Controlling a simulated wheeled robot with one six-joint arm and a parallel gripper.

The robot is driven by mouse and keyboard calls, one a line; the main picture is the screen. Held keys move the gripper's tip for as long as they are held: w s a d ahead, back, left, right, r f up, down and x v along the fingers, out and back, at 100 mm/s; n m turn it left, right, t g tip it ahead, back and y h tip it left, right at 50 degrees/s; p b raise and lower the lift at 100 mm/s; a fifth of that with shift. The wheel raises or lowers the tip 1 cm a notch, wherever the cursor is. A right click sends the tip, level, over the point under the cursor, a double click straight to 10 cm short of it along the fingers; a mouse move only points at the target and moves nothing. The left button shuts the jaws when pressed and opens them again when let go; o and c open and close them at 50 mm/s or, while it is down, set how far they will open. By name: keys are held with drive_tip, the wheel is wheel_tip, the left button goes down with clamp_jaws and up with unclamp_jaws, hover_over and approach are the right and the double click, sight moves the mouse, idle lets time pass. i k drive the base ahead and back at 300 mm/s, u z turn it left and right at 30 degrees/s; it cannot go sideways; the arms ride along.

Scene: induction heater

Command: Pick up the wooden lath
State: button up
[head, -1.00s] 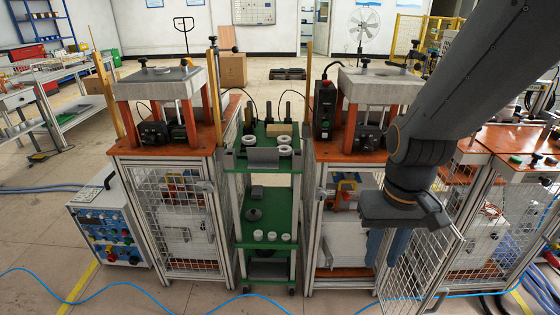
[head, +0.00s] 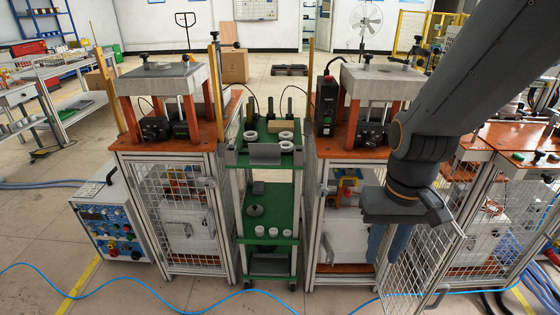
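Several upright, light-brown wooden laths show in the head view. One (head: 105,90) leans at the left side of the left machine. Another (head: 216,95) stands at that machine's right edge. A third (head: 309,92) stands at the left edge of the right machine. I cannot tell which one the task means. My gripper (head: 387,243) hangs in front of the right machine, fingers pointing down. Its two blue fingers look apart with nothing between them. It is to the right of all the laths and lower in the picture, touching none of them.
A green-shelved rack (head: 265,195) with white rings and cups stands between the machines. An open mesh door (head: 415,275) is close to my gripper. A blue control box (head: 112,225) stands at the left.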

sight(312, 38)
drive_tip(key=k, duration=0.65)
drive_tip(key=u, duration=0.5)
drive_tip(key=i, duration=1.35)
drive_tip(key=z, duration=0.3)
